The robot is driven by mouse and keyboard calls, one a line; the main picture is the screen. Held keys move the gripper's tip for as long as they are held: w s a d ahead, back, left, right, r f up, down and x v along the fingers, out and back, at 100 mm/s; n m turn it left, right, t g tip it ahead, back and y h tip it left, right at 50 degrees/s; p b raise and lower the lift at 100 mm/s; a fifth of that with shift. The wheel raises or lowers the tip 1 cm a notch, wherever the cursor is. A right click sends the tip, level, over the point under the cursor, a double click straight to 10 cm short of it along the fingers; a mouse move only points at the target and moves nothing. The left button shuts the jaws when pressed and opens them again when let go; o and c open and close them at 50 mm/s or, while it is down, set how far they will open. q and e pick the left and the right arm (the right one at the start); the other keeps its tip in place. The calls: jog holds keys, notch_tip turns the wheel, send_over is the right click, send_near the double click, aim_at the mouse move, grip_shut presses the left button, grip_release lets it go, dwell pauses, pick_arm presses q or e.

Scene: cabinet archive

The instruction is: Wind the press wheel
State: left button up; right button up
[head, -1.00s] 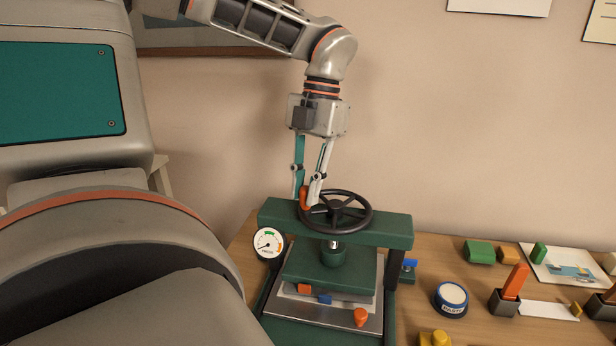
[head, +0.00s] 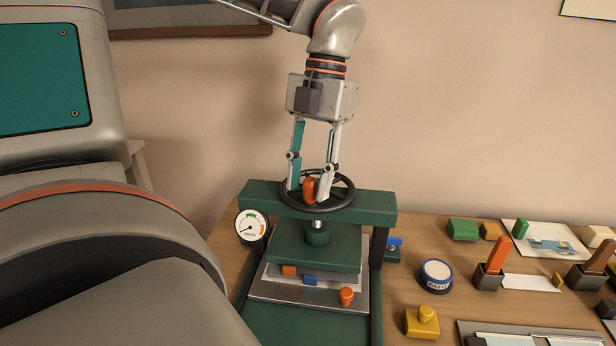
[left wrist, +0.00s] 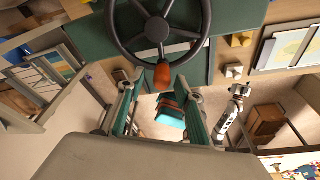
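The press wheel (head: 346,200) is a dark spoked handwheel on top of the green press (head: 375,205). Its orange handle (head: 309,189) stands up near the front of the rim. My left gripper (head: 312,190) points down with its fingers apart, one on each side of the handle. In the left wrist view the wheel (left wrist: 205,30) shows at the top, with the handle (left wrist: 162,76) between the spread fingertips (left wrist: 156,82) and gaps at both sides. What seems to be my right gripper (left wrist: 240,90) is small there; its fingers cannot be made out.
A dial gauge (head: 252,226) is at the press's left. An orange knob (head: 347,297) is on the plate in front. A blue-rimmed round pot (head: 436,275), a yellow knobbed block (head: 423,321) and a green block (head: 463,229) stand to the right.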

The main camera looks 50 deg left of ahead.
pick_arm(q)
jog(key=shift+r+p, duration=2.6)
jog(key=shift+r, duration=0.45)
jog(key=shift+f, duration=0.1)
jog(key=v, duration=1.2)
